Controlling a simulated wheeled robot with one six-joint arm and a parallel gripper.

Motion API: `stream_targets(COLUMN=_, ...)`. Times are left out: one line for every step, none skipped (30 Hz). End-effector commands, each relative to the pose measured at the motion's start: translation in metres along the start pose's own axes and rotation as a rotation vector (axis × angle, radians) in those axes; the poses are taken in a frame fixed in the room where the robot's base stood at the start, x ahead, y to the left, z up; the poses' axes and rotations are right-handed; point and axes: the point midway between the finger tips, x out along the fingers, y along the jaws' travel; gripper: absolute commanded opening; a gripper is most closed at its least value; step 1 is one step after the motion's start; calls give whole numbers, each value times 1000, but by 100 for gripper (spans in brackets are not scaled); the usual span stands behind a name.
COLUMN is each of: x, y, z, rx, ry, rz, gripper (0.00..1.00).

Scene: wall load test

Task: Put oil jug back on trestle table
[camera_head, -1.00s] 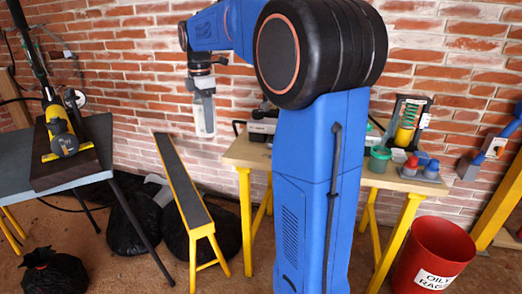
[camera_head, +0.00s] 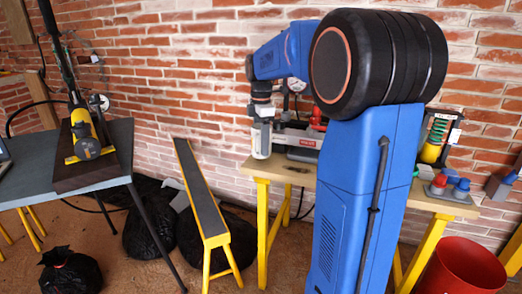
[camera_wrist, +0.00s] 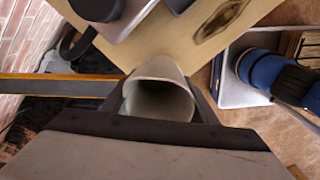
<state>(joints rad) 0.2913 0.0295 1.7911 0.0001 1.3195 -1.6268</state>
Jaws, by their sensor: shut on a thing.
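My gripper (camera_head: 262,117) is shut on the pale grey oil jug (camera_head: 261,141), which hangs upright below it. In the head view the jug appears over or in front of the left end of the trestle table (camera_head: 275,172), its bottom near the tabletop. I cannot tell whether it touches. In the wrist view the jug's open rim (camera_wrist: 159,88) shows between the dark fingers of my gripper (camera_wrist: 158,112), with the wooden tabletop (camera_wrist: 165,48) just beyond it. The jug's bottom is hidden there.
A red and grey device (camera_head: 303,140) stands on the table close right of the jug. A dark oval stain (camera_head: 297,169) marks bare wood. A narrow yellow-legged bench (camera_head: 203,195), black bags (camera_head: 150,222) and a grey table (camera_head: 120,150) are left. A red bin (camera_head: 462,270) is right.

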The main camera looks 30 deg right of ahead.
Motion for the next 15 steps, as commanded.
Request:
stream_targets(x=7, y=0, z=0, rx=0, ry=0, rz=-1, gripper=28)
stream_targets(x=11, y=0, z=0, rx=0, ry=0, rz=-3, gripper=28)
stream_targets(x=16, y=-1, z=0, rx=0, ry=0, rz=-3, gripper=28)
stream_targets(x=20, y=0, z=0, rx=0, ry=0, rz=-2, gripper=28)
stream_targets(x=23, y=0, z=0, rx=0, ry=0, rz=-1, gripper=28)
stream_targets(x=26, y=0, z=0, rx=0, ry=0, rz=-1, gripper=28)
stream_targets(x=27, y=0, z=0, rx=0, ry=0, rz=-1, gripper=28)
stream_targets(x=28, y=0, z=0, rx=0, ry=0, rz=-1, gripper=28)
stream_targets(x=28, y=0, z=0, rx=0, ry=0, rz=0, gripper=28)
stream_targets(x=28, y=0, z=0, rx=0, ry=0, rz=0, gripper=28)
stream_targets(x=28, y=0, z=0, rx=0, ry=0, rz=0, gripper=28)
stream_targets(x=28, y=0, z=0, rx=0, ry=0, rz=0, gripper=28)
stream_targets(x=28, y=0, z=0, rx=0, ry=0, rz=0, gripper=28)
stream_targets(x=28, y=0, z=0, rx=0, ry=0, rz=0, gripper=28)
stream_targets(x=28, y=0, z=0, rx=0, ry=0, rz=0, gripper=28)
